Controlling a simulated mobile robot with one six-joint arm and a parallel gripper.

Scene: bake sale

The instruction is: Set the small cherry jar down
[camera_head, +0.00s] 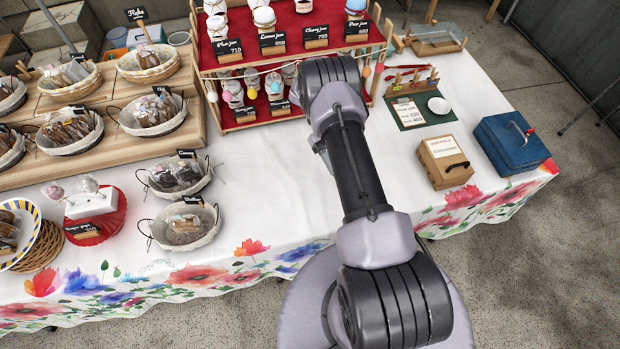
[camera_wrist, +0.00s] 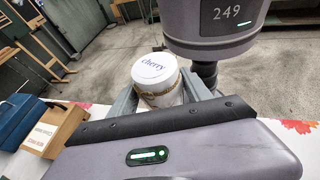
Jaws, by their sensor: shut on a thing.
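The small cherry jar (camera_wrist: 155,68) has a white lid with "cherry" printed in blue and a gold-brown band at its rim. It shows in the wrist view between the two grey fingers of my gripper (camera_wrist: 166,92), which is shut on it. The jar's lower part is hidden by the gripper body, so I cannot tell whether it touches a surface. In the head view my arm covers the gripper and the jar. The red two-tier jam rack (camera_head: 204,60) stands there behind my arm, with a "Cherry jam" sign (camera_head: 316,37) on its upper tier.
The white flowered tablecloth (camera_head: 270,170) has bare room left of my arm. Right of it stand a cardboard box (camera_head: 444,163), a blue cash box (camera_head: 508,145) and a green board (camera_head: 412,115). Baskets (camera_head: 184,228) of baked goods fill the left.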

